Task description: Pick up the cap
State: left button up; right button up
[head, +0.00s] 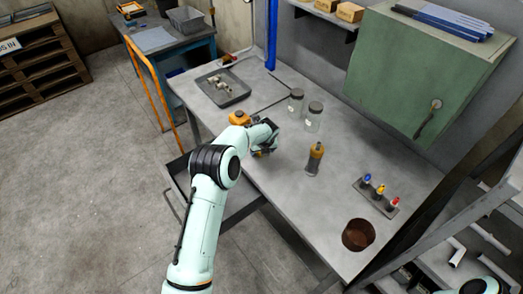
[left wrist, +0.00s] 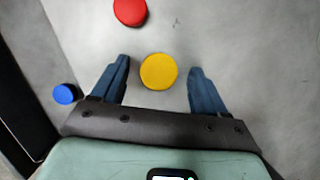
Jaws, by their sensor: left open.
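In the left wrist view, three round caps lie on the grey tabletop: a yellow cap (left wrist: 158,71), a red cap (left wrist: 130,11) and a blue cap (left wrist: 66,94). My left gripper (left wrist: 159,66) is open, and the yellow cap shows between its two fingers with a gap on each side. I cannot tell how far above it the fingers are. The red cap is beyond the fingertips and the blue cap is outside the left finger. In the head view, my left gripper (head: 264,149) is low over the table's left edge and hides most of this spot.
A green cabinet (head: 420,60) hangs behind. The front middle of the bench is clear.

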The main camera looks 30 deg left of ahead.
pick_arm(q)
jog(key=shift+s, duration=0.1)
jog(key=shift+c, duration=0.7)
jog(key=c, duration=1)
